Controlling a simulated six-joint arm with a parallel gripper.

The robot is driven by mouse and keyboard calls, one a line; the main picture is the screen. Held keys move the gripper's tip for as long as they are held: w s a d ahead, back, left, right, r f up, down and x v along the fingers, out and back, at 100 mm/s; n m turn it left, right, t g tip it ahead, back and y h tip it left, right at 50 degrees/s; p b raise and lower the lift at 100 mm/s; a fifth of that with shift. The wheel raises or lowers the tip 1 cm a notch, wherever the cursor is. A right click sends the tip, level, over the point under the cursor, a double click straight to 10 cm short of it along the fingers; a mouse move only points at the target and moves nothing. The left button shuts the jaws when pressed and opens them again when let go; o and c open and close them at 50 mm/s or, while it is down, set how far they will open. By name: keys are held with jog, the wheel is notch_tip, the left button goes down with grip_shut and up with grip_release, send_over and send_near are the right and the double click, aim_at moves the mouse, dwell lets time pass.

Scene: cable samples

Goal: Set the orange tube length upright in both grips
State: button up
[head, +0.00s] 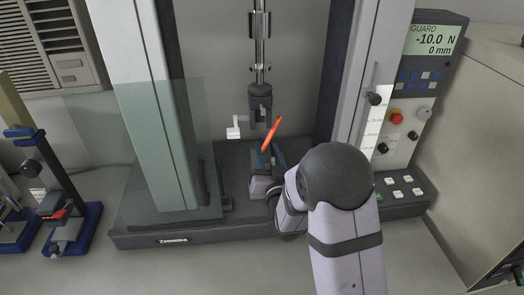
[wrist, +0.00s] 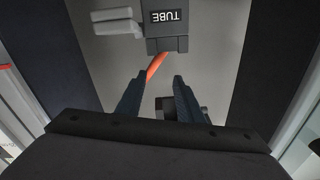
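The orange tube length (head: 272,134) is tilted, its top leaning right, between the upper grip (head: 260,98) and the lower grip (head: 261,184) in the head view. Its lower end is hidden at my gripper (head: 271,160). In the wrist view my gripper (wrist: 160,78) has its two fingers apart. The orange tube (wrist: 157,65) shows close to the left fingertip, and its lower part is hidden behind that finger; I cannot tell whether they touch. Its other end passes out of sight by the upper grip (wrist: 167,33), labelled TUBE.
A white lever (head: 234,130) sticks out left of the upper grip. A clear guard panel (head: 160,150) stands at the left of the test frame. The control panel display (head: 433,38) reads GUARD, -10.0 N, 0 mm. Another stand (head: 55,200) with an orange-red piece is at far left.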

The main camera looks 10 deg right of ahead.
aim_at(264, 148)
jog(key=shift+s+a+f+m+g+h+b, duration=0.15)
jog(key=shift+s+a+f+m+g+h, duration=0.15)
jog(key=shift+m+h, duration=0.6)
jog(key=shift+s+a+f+m+g+h+b, duration=0.15)
jog(key=shift+a+f+m+h, duration=0.25)
jog(key=shift+m+h, duration=0.45)
jog(key=shift+w+d+p, duration=0.2)
jog(key=shift+w+p, duration=0.35)
jog(key=shift+w, duration=0.5)
jog(key=shift+w+r+p, duration=0.1)
jog(key=shift+w+p, duration=0.2)
jog(key=shift+w+d+p, duration=0.15)
jog(key=shift+w+p, duration=0.45)
jog(key=shift+w, duration=0.55)
jog(key=shift+w+d+p, duration=0.15)
jog(key=shift+w+p, duration=0.45)
jog(key=shift+w, duration=0.5)
jog(key=shift+c, duration=0.3)
